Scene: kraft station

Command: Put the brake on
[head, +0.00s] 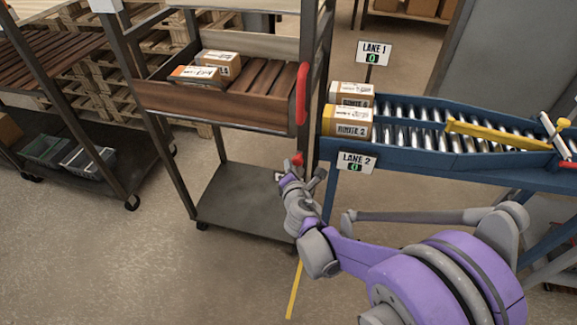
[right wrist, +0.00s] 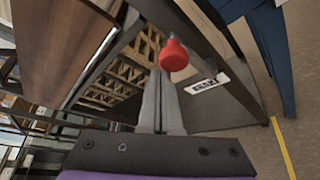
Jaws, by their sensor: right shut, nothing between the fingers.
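A small red knob (head: 298,159), which looks like the brake control, is low on the right side of the grey cart (head: 240,196). In the right wrist view the red knob (right wrist: 174,55) shows large, just beyond my right fingertips (right wrist: 164,76). A white label (right wrist: 206,83) with dark lettering, too blurred to read surely, is beside it. My right gripper (head: 289,178) is shut and empty, just below the knob in the head view. I cannot tell whether it touches the knob. My left gripper is out of view.
The cart's wooden upper tray (head: 215,103) holds two boxes, and a red handle (head: 302,93) stands at its right end. A blue roller conveyor (head: 440,150) with boxes and lane signs is to the right. A shelf rack (head: 80,110) stands left. Floor in front is clear.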

